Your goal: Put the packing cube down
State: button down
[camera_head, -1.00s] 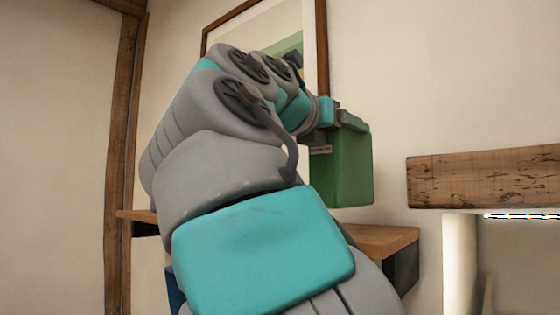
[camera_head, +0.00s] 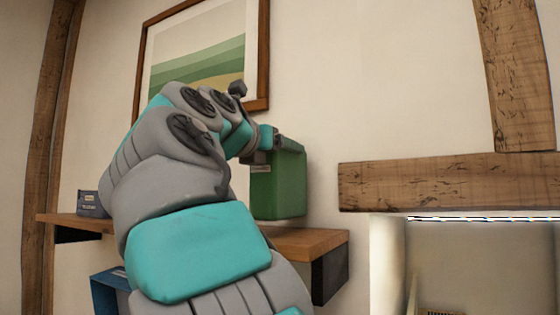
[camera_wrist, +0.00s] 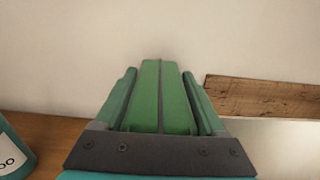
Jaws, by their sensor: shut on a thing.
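The packing cube is a green upright box (camera_head: 279,187) on the right side of my arm in the head view. My gripper (camera_head: 276,142) is shut on its top. In the wrist view the cube's green top (camera_wrist: 160,95) lies between the two fingers of my gripper (camera_wrist: 160,73). The cube's underside is just over or on the wooden wall shelf (camera_head: 312,239); I cannot tell if they touch. My arm hides the middle of the shelf.
A small dark box (camera_head: 91,204) stands on the shelf's left end. A blue box (camera_head: 106,291) shows below the shelf. A framed picture (camera_head: 262,60) hangs above. A wooden beam (camera_head: 440,182) runs right of the shelf. A teal object (camera_wrist: 12,150) is at the wrist view's left edge.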

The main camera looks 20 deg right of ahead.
jog(key=shift+f+b, duration=0.5)
jog(key=shift+f, duration=0.6)
grip_release()
jog(key=shift+f, duration=0.15)
jog(key=shift+s+a+r, duration=0.2)
jog(key=shift+s, duration=0.05)
jog(key=v, duration=1.1)
jog(key=shift+a+p, duration=0.15)
jog(key=shift+p, duration=0.25)
jog(key=shift+s, duration=0.15)
